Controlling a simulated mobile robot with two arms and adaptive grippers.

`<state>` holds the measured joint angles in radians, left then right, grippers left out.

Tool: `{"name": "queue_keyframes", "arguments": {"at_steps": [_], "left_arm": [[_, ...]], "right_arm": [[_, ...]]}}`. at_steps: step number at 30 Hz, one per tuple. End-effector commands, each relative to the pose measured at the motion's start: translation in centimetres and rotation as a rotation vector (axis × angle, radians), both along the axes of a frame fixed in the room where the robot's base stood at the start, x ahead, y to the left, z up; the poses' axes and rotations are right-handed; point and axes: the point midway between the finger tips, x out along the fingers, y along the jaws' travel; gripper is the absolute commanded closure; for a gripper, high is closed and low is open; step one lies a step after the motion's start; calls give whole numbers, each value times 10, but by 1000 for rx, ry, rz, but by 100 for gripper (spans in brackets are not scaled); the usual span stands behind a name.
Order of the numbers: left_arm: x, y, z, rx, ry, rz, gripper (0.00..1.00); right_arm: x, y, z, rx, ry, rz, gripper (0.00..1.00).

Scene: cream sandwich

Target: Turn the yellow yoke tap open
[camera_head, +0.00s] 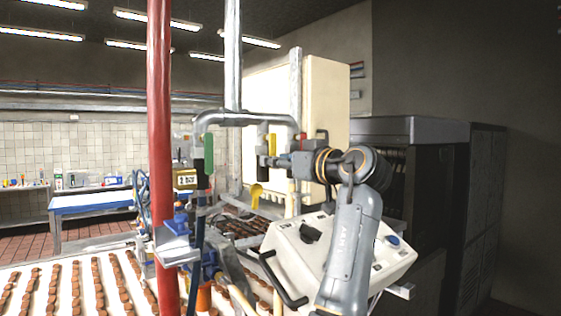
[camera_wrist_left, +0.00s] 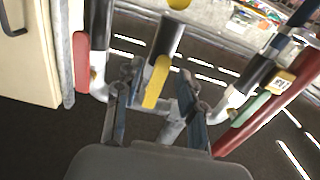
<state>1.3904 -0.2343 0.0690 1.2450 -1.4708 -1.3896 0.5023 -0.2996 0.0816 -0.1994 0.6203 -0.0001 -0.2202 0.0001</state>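The yellow tap handle (camera_head: 272,145) hangs on a dark valve body in the middle of the pipework, between a green handle (camera_head: 208,153) and a red handle (camera_head: 303,138). My left gripper (camera_head: 276,160) reaches it from the right in the head view. In the left wrist view the yellow handle (camera_wrist_left: 156,82) lies between the two spread fingers of my left gripper (camera_wrist_left: 158,88), with gaps visible on both sides. The gripper is open; whether a finger touches the handle cannot be told. My right gripper is not in view.
A yellow spout (camera_head: 256,195) hangs below the valve. A red vertical pipe (camera_head: 158,120) stands at the left. A white control box (camera_head: 325,255) with knobs is below my arm. A cream cabinet (camera_head: 325,95) stands behind. A conveyor (camera_head: 75,262) carries rows of brown pieces.

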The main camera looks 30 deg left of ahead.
Motion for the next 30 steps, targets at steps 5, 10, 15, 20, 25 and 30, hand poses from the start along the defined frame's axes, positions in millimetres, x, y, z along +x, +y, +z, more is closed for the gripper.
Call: {"name": "queue_keyframes", "arguments": {"at_steps": [5,10,15,20,25,30], "left_arm": [[0,-1,-1,-1,3,0,60],[-3,-10,-1,0,3,-2,60],[-14,-39,-2,-1,4,-3,60],[-27,-71,-2,-1,3,-3,60],[-38,-96,-2,-2,3,-1,60],[-44,-108,-2,-2,3,0,60]], "right_arm": [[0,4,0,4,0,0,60],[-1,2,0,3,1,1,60],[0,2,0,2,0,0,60],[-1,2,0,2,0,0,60],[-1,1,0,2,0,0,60],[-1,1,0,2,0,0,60]]}}
